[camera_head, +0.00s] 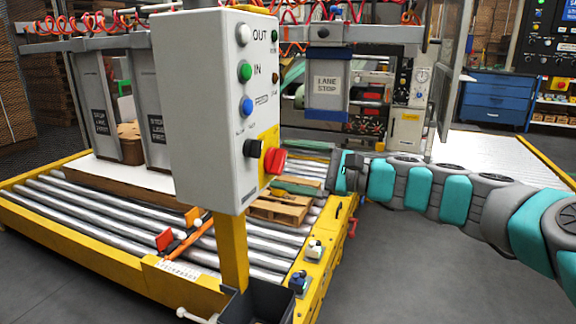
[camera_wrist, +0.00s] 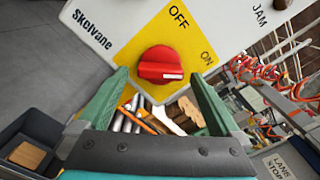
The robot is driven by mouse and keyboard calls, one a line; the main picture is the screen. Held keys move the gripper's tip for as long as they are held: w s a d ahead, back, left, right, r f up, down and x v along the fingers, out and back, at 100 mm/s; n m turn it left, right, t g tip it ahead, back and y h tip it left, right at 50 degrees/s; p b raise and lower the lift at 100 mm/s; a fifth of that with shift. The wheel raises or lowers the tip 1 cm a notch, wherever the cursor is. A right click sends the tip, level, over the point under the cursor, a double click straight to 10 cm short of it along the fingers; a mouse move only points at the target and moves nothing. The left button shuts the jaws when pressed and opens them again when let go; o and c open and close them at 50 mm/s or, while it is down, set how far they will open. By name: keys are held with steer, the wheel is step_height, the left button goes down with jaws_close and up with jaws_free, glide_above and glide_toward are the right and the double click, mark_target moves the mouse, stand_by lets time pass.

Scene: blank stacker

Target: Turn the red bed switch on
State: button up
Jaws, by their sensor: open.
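The red switch (camera_head: 274,160) is a rotary knob on a yellow plate at the lower front of a grey control box (camera_head: 208,110). In the wrist view the red switch (camera_wrist: 160,64) sits between the OFF and ON labels' side of the tilted yellow plate (camera_wrist: 196,42). A white mark shows on its lower right part. My gripper (camera_head: 300,175) reaches in from the right, close to the switch. In the wrist view my gripper (camera_wrist: 158,76) is open, one green finger on each side below the knob. I cannot tell whether the fingers touch it.
The box also carries a black knob (camera_head: 253,148) and white, green (camera_head: 245,73) and blue buttons. A yellow post (camera_head: 232,250) holds it beside the roller conveyor (camera_head: 80,215). A wooden pallet (camera_head: 280,208) lies behind. Clear floor (camera_head: 400,260) is at the right.

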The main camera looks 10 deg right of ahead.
steer(key=v, duration=0.7)
steer(key=shift+d+b, duration=0.15)
steer(key=shift+b, duration=0.3)
steer(key=shift+s, duration=0.1)
